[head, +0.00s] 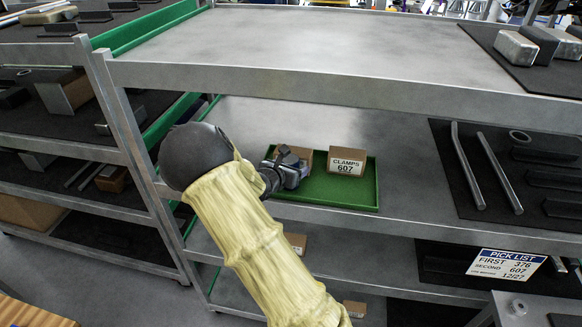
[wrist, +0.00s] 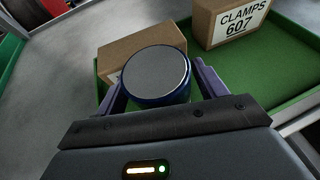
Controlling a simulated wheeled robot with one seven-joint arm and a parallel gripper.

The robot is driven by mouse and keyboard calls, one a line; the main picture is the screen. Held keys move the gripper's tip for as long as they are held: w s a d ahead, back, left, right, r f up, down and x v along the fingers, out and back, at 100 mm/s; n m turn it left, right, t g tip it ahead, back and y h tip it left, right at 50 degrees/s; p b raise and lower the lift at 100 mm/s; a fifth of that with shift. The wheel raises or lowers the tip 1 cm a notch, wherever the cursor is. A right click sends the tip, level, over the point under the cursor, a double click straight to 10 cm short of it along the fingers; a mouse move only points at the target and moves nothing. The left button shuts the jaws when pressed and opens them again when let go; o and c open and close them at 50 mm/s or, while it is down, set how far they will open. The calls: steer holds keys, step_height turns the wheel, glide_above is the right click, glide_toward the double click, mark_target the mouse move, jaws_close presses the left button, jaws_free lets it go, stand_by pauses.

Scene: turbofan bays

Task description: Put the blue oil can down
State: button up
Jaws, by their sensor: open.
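The blue oil can (wrist: 156,75), with a flat grey round top and a blue rim, is between the two fingers of my gripper (wrist: 158,88) in the wrist view. The fingers are open, one on each side of it. In the head view my gripper (head: 289,174) is over the left part of the green tray (head: 335,195) on the middle shelf. The can is largely hidden there by my gripper. Its base is hidden in the wrist view, so I cannot see its contact with the tray.
A box labelled CLAMPS 607 (head: 347,161) stands in the tray; another brown box (wrist: 137,47) is right behind the can. The upper shelf (head: 350,75) overhangs the tray. Metal rods (head: 468,165) lie on a dark mat to the right. Bare shelf lies between.

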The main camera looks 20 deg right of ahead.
steer(key=shift+s+r, duration=0.1)
steer(key=shift+r, duration=0.05)
steer(key=b+v, duration=0.1)
steer(key=v, duration=1.1)
steer(key=shift+b, duration=0.4)
steer(key=shift+s, duration=0.15)
steer(key=s+d+f+m+g+y, duration=0.1)
steer(key=s+f+m+g+y, duration=0.15)
steer(key=s+m, duration=0.35)
steer(key=s+d+f+m+g+y, duration=0.1)
steer(key=s+d+f+m+g, duration=0.15)
steer(key=s+m, duration=0.3)
steer(key=s+a+r+m+g+y, duration=0.1)
steer(key=s+a+m+y, duration=0.5)
steer(key=m, duration=0.8)
steer(key=s+a, duration=0.2)
steer(key=shift+s+a+r+y, duration=0.2)
steer(key=shift+s+r+y, duration=0.05)
steer(key=shift+s+y, duration=0.15)
